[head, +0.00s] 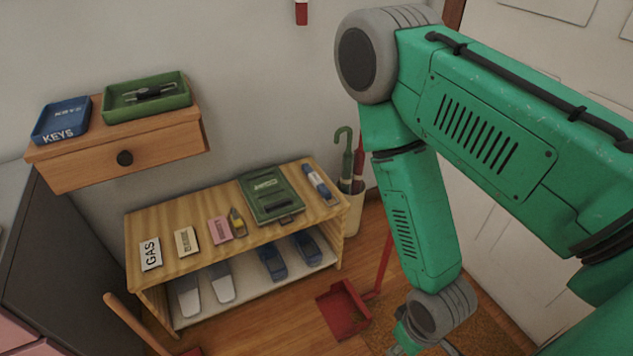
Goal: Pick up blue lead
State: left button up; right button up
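A small blue item with a pale band (318,184) lies at the right end of the wooden bench top (190,214). It may be the blue lead, but it is too small to be sure. My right arm comes in from the right and bends down to the floor side. Its end (408,343) is at the bottom edge, right of the bench and well apart from the blue item. The fingers are mostly cut off there, so I cannot tell whether they are open. My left gripper is out of view.
On the bench top are a green case (271,194), a pink card (220,230) and a GAS card (151,254). Shoes (272,262) fill the shelf below. An umbrella stand (354,205) and red dustpan (343,309) are nearby. A drawer shelf (125,158) holds a blue KEYS tray (61,121).

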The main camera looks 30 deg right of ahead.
aim_at(315, 179)
jog(key=i+j+z, duration=0.15)
jog(key=i, duration=0.8)
